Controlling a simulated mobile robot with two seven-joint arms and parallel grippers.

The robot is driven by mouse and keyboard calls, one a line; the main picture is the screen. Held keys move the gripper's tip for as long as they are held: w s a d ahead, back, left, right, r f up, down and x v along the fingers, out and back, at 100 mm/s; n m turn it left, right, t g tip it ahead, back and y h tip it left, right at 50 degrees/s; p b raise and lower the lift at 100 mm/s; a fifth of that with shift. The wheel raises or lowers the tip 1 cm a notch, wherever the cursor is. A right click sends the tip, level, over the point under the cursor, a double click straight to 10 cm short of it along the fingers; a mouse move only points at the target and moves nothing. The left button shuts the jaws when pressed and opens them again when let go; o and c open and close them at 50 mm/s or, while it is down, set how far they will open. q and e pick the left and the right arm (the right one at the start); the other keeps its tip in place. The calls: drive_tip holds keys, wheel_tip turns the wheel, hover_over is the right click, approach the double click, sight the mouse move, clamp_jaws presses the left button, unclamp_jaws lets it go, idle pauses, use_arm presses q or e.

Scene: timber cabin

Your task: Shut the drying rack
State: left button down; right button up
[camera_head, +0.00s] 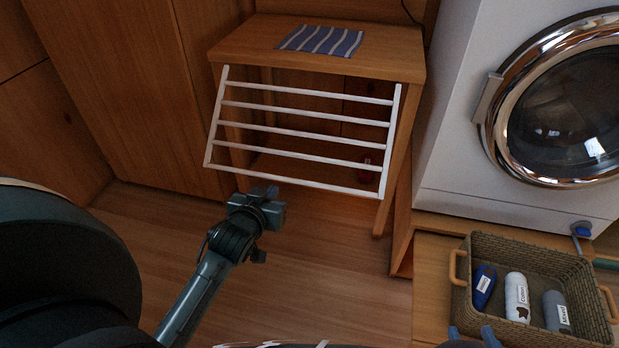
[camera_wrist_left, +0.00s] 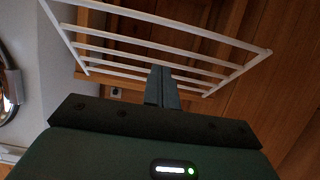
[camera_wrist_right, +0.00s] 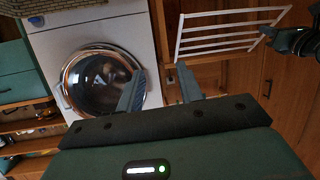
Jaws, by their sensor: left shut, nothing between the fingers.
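The drying rack (camera_head: 300,133) is a white frame with several bars, set on the front of a wooden stand below its top. It slants, its lower bar standing out from the stand. It also shows in the left wrist view (camera_wrist_left: 150,62) and the right wrist view (camera_wrist_right: 225,31). My left gripper (camera_head: 268,194) is shut and empty, just in front of the lower bar, left of its middle; I cannot tell if it touches. Its closed fingers (camera_wrist_left: 162,86) overlap the bars in the left wrist view. My right gripper (camera_wrist_right: 160,88) is open and empty, at the head view's bottom edge (camera_head: 472,336).
A striped blue cloth (camera_head: 320,40) lies on the stand's top (camera_head: 235,43). A white washing machine (camera_head: 455,110) stands to the right. A wicker basket (camera_head: 462,300) with several bottles sits in front of it. The wooden floor (camera_head: 310,270) before the rack is clear.

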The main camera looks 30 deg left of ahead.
use_arm(q)
drive_tip(key=b, duration=0.4)
hover_over(284, 180)
drive_tip(key=s+d, duration=0.2)
drive_tip(key=s, duration=0.2)
wheel_tip(284, 180, down, 3)
drive_tip(key=f, duration=0.1)
drive_tip(key=w+f+b, duration=0.1)
drive_tip(key=shift+a+f, duration=0.1)
drive_tip(key=shift+f, duration=0.2)
drive_tip(key=shift+w+f, duration=0.4)
drive_tip(key=shift+f, duration=0.15)
use_arm(e)
drive_tip(key=shift+w+a+r+n+t+y, duration=0.1)
drive_tip(key=shift+a+n+t+y, duration=0.2)
drive_tip(key=shift+t, duration=0.3)
drive_tip(key=shift+w+a+n+t+y, duration=0.1)
drive_tip(key=shift+n+t+y, duration=0.2)
drive_tip(key=shift+t, duration=0.3)
drive_tip(key=shift+w+a+r+n+t+y, duration=0.1)
drive_tip(key=shift+a+n+t+y, duration=0.1)
drive_tip(key=shift+t+y, duration=0.3)
